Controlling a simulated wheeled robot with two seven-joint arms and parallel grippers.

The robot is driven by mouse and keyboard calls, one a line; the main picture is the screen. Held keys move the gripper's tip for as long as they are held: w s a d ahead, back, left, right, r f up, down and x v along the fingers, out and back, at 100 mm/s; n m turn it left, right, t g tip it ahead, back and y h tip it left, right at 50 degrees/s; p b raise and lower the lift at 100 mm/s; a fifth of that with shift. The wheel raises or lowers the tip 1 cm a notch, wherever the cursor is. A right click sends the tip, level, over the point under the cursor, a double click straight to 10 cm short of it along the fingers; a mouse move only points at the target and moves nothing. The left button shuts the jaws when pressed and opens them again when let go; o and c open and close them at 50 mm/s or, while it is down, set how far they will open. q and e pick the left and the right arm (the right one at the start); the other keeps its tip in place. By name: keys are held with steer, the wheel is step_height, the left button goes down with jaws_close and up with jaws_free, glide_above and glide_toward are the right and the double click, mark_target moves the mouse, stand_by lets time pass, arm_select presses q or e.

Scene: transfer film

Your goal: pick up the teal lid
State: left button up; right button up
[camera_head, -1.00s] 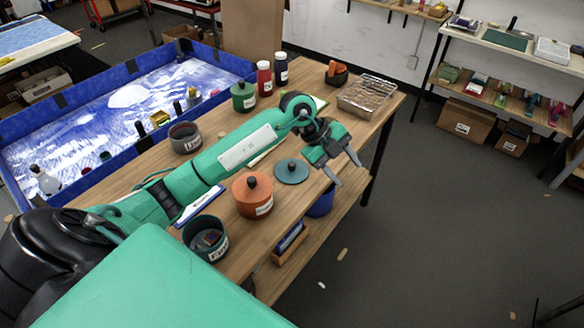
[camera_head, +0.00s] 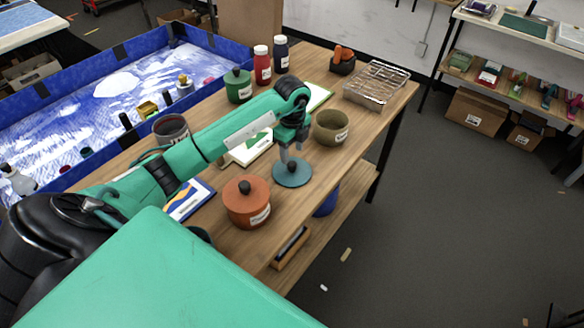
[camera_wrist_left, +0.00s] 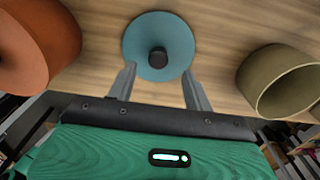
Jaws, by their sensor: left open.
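The teal lid (camera_head: 292,175) lies flat on the wooden table, a round disc with a dark knob on top. My left gripper (camera_head: 291,152) points down above the lid in the head view. In the left wrist view the lid (camera_wrist_left: 158,32) and its black knob (camera_wrist_left: 158,57) lie just beyond the fingertips, roughly centred between them. My left gripper (camera_wrist_left: 157,75) is open, its two fingers apart with nothing between them. The exact height above the knob is hard to tell. My right gripper is not in view.
An orange lidded pot (camera_head: 247,205) stands close to the lid's left, and an open olive pot (camera_head: 331,128) to its right. The wire basket (camera_head: 376,86), green pot (camera_head: 238,88) and bottles are farther back. The blue-walled tray (camera_head: 112,92) fills the left.

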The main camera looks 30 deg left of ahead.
mark_target(292, 164)
arm_select(q)
steer(key=shift+s+d+f+p, duration=0.15)
steer(key=shift+f+p, duration=0.35)
steer(key=shift+f, duration=0.25)
step_height(292, 164, down, 4)
steer(key=shift+r+p, duration=0.25)
steer(key=shift+p, duration=0.65)
steer(key=shift+f, duration=0.55)
steer(key=c, duration=1)
jaws_close()
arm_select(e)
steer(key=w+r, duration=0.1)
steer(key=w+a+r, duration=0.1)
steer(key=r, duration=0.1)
arm_select(q)
steer(key=shift+r, duration=0.1)
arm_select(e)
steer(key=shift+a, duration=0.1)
